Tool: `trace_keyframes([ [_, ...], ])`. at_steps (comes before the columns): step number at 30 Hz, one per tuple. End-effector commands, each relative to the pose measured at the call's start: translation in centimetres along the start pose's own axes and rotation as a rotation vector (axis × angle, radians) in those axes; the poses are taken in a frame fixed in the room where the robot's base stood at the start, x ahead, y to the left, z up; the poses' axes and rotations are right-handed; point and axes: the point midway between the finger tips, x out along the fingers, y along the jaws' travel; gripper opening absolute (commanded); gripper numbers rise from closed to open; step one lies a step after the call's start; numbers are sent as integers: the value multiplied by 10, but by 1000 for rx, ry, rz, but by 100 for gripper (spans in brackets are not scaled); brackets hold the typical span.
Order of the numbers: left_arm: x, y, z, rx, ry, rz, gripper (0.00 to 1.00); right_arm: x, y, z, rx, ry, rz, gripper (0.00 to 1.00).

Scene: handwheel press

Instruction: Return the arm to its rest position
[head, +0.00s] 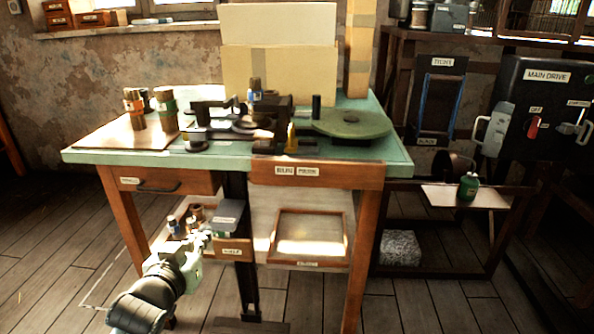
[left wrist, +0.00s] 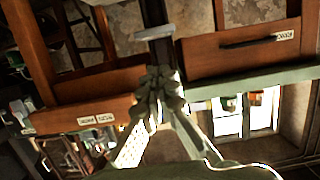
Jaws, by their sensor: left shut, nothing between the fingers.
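My left arm (head: 160,285) reaches up from the bottom left of the head view, in front of the table. Its gripper (head: 204,240) is shut and empty, below the tabletop and close to the small items on the lower shelf. I cannot tell whether it touches anything. In the left wrist view the gripper's fingers (left wrist: 158,95) are together, with nothing seen between them. The wooden drawer (left wrist: 240,52) with a dark handle shows behind them, to the right. My right gripper is in neither view.
The green-topped table (head: 105,157) carries several dark machine parts and a green disc (head: 350,123). A grey box (head: 230,215) and a wooden tray (head: 346,240) are on the lower shelf. The MAIN DRIVE panel (head: 545,110) stands at right. Open plank floor (head: 50,250) lies at left.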

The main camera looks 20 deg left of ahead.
Motion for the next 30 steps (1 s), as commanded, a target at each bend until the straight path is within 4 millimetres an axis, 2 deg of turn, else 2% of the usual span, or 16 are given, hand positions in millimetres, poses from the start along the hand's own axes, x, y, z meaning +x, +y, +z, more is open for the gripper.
trace_keyframes([
  [2, 0, 0, 3, 1, -6, 0, 0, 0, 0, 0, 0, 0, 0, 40],
  [4, 2, 1, 15, 8, -34, -1, 0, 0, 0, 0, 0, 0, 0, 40],
  [5, 3, 1, 24, 13, -57, -1, 0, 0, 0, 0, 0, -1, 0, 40],
  [7, 6, 4, 57, 33, -133, -2, 0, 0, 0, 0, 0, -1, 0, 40],
  [8, 7, 4, 75, 45, -177, -2, 0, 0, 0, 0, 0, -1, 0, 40],
  [11, 2, 11, 148, 94, -348, 8, 0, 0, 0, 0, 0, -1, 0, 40],
  [12, -2, 14, 179, 117, -421, 15, 0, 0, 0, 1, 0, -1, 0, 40],
  [13, -7, 16, 201, 136, -475, 21, 0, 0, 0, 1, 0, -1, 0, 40],
  [15, -23, 21, 253, 179, -603, 41, 0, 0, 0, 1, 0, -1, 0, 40],
  [18, -51, 29, 318, 239, -769, 77, 0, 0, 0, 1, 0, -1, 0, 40],
  [21, -80, 34, 368, 291, -905, 113, 0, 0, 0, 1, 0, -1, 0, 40],
  [25, -109, 39, 406, 334, -1016, 149, 0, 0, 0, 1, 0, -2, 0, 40],
  [27, -117, 40, 416, 348, -1048, 160, 0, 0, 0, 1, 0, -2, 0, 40],
  [30, -122, 40, 422, 355, -1065, 166, 0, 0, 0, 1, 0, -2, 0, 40],
])
